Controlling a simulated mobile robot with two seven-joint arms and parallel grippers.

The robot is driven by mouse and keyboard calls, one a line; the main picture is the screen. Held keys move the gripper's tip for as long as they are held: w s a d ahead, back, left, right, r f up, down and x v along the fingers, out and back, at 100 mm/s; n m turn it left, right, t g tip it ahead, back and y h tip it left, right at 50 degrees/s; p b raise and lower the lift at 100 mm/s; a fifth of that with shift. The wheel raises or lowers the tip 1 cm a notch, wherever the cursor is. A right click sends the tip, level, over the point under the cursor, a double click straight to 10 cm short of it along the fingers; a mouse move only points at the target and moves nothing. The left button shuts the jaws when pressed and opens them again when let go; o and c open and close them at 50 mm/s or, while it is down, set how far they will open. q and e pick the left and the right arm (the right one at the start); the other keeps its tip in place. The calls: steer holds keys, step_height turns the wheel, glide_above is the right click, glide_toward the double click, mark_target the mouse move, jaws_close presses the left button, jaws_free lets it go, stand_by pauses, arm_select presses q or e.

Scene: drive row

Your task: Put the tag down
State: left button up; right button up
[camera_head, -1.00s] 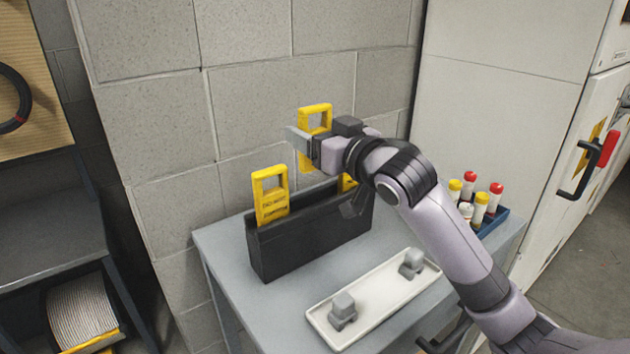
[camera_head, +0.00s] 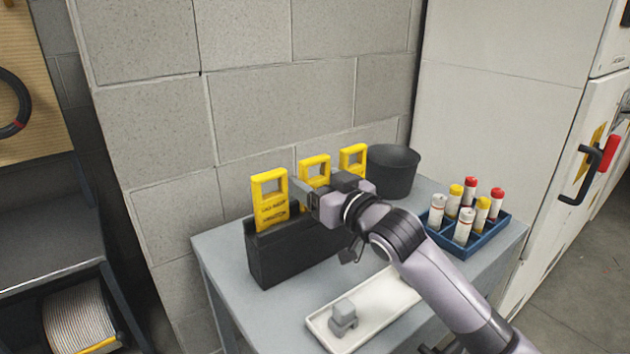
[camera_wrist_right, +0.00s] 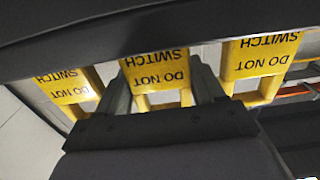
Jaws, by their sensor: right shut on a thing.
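My right gripper (camera_head: 306,194) is shut on the middle yellow tag (camera_head: 314,171), over the black open-topped box (camera_head: 290,256). In the right wrist view the middle tag (camera_wrist_right: 158,76) is between my two fingers (camera_wrist_right: 162,92), upside down in the picture, with "DO NOT SWITCH" on it. A yellow tag stands in the box to its left (camera_head: 268,198) and another to its right (camera_head: 352,159). The three tags are roughly level in a row. The lower edge of the held tag is hidden, so its contact with the box floor cannot be seen. My left gripper is out of view.
The box stands on a grey table (camera_head: 222,246) against a block wall. A dark bucket (camera_head: 393,172) is behind right. A blue rack (camera_head: 482,238) of capped tubes is at the right. A white tray (camera_head: 372,312) with a grey piece (camera_head: 343,317) lies in front, partly under my arm.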

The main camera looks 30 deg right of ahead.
steer(key=o, duration=1)
steer(key=shift+o, duration=0.2)
steer(key=shift+s, duration=0.4)
steer(key=s+d+p, duration=0.1)
steer(key=s, duration=1)
steer(key=shift+d+p, duration=0.35)
steer(key=shift+r, duration=0.1)
